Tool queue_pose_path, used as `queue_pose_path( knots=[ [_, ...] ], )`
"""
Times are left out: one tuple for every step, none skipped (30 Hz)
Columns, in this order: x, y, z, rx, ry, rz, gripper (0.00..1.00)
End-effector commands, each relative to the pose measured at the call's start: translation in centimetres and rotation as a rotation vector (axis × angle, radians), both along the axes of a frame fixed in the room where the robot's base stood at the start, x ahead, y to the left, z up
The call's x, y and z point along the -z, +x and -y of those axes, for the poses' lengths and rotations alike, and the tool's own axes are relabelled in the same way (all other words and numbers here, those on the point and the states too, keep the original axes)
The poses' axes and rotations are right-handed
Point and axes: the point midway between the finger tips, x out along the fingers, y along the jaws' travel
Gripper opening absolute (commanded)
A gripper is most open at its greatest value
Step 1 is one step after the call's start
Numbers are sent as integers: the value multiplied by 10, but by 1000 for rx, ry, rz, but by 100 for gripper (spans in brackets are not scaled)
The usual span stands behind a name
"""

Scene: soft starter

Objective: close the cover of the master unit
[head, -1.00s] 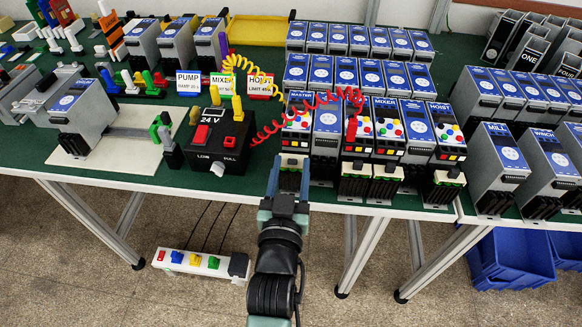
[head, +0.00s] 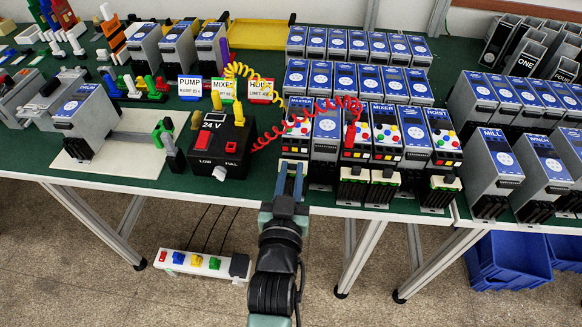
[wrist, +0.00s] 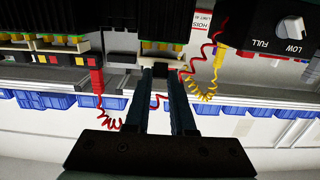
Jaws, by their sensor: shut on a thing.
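The master unit (head: 298,129) stands at the front table edge in the head view, with a blue top and coloured buttons on its face. My gripper (head: 291,168) is at its lower front. In the wrist view my gripper (wrist: 160,74) is shut on a small dark piece, apparently the master unit's cover (wrist: 158,84), just in front of the unit's yellow and green terminals (wrist: 160,46). The fingers hide much of the cover, so I cannot tell its exact angle.
Other drive units stand close on the right.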

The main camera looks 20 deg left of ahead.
Motion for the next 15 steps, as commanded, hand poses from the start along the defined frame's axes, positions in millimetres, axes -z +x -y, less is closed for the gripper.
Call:
queue_pose_path(
  knots=[
    [-8, 0, 0, 0, -7, -23, 0],
    [-9, 1, 0, 0, -11, -38, 0],
    [-10, 1, -1, 0, -17, -59, 0],
    [-11, 2, -1, 0, -22, -77, 0],
    [-12, 2, -1, 0, -27, -94, 0],
    [-13, 3, -1, -1, -34, -118, 0],
    [-14, 3, -1, -1, -39, -137, 0],
    [-14, 4, -2, -1, -46, -159, 0],
    [-15, 5, -2, -1, -53, -185, 0],
    [-15, 5, -2, -1, -59, -204, 0],
    [-15, 6, -2, -1, -66, -225, 0],
    [-16, 7, -2, -1, -73, -252, 0],
    [-16, 7, -2, -1, -79, -272, 0],
    [-16, 8, -3, -1, -85, -294, 0],
    [-16, 9, -3, -1, -94, -319, 0]
  ],
)
